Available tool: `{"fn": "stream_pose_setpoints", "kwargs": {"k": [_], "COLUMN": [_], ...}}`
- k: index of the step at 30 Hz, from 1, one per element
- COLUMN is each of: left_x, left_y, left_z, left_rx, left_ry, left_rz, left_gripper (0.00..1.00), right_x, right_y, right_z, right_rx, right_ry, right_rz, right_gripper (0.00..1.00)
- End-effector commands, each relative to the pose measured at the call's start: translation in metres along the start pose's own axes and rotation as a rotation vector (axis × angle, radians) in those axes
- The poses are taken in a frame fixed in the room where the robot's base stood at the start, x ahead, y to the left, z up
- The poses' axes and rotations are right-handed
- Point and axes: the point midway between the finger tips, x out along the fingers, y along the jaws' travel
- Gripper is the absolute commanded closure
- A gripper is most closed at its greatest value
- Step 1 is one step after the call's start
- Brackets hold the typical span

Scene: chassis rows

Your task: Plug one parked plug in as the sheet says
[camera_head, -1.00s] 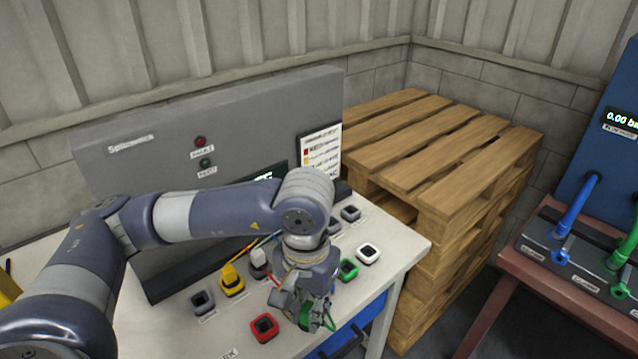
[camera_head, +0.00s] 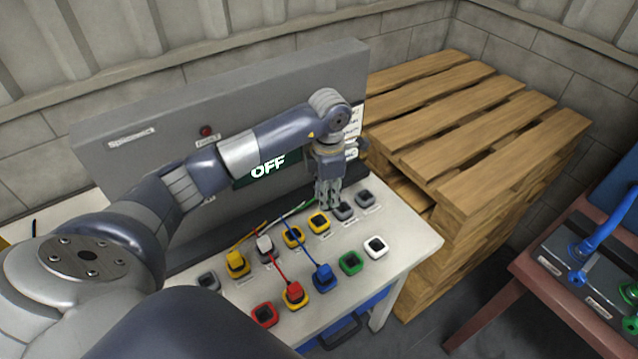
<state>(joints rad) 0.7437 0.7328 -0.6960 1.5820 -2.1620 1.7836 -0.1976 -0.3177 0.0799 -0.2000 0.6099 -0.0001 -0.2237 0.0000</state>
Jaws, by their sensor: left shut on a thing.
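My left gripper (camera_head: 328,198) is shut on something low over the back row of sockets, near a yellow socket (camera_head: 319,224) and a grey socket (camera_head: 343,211). A green cord (camera_head: 296,203) runs towards its fingers; the held piece, probably a plug, is mostly hidden. A yellow plug (camera_head: 237,262) and a white plug (camera_head: 265,244) stand in the back row. A red plug (camera_head: 294,291) sits in a yellow front socket, and a blue plug (camera_head: 322,274) stands beside it. The sheet (camera_head: 352,125) is mostly covered by my arm. My right gripper is out of view.
Front-row red (camera_head: 263,315), green (camera_head: 350,263) and white (camera_head: 376,246) sockets are empty. The upright panel (camera_head: 130,160) has a display (camera_head: 268,168) reading OFF. Stacked pallets (camera_head: 480,130) stand to the right of the table. Loose cords cross the back row.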

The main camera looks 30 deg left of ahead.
Motion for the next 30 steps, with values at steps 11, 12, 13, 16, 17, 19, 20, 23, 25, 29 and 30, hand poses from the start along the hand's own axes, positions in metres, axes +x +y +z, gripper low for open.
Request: {"fn": "stream_pose_setpoints", "kwargs": {"k": [11,12,13,16,17,19,20,23,25,29,30], "left_x": [0.017,0.019,0.021,0.028,0.031,0.038,0.041,0.051,0.056,0.060,0.060], "left_y": [0.020,0.020,0.020,0.020,0.020,0.019,0.019,0.019,0.020,0.020,0.020], "left_z": [-0.015,-0.015,-0.015,-0.015,-0.015,-0.015,-0.015,-0.014,-0.014,-0.014,-0.014], "left_rx": [-0.329,-0.329,-0.329,-0.327,-0.326,-0.325,-0.325,-0.325,-0.325,-0.324,-0.324], "left_ry": [0.000,-0.001,0.000,0.000,0.000,0.000,0.000,-0.001,-0.002,-0.002,-0.002], "left_rz": [-0.001,-0.001,-0.001,0.000,0.000,-0.001,-0.001,-0.002,-0.001,0.001,0.001], "left_gripper": [1.00,1.00,1.00,1.00,1.00,1.00,1.00,1.00,1.00,1.00,1.00], "right_x": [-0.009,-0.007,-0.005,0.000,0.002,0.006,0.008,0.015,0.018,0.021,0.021], "right_y": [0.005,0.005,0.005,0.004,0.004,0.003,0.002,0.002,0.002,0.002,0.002], "right_z": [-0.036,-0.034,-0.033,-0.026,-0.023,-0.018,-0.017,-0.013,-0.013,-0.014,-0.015], "right_rx": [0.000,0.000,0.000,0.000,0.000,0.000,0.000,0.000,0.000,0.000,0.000], "right_ry": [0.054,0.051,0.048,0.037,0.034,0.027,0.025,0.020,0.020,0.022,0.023], "right_rz": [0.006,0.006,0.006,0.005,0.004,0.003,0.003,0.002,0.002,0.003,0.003], "right_gripper": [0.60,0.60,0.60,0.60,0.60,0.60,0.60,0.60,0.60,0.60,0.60]}}
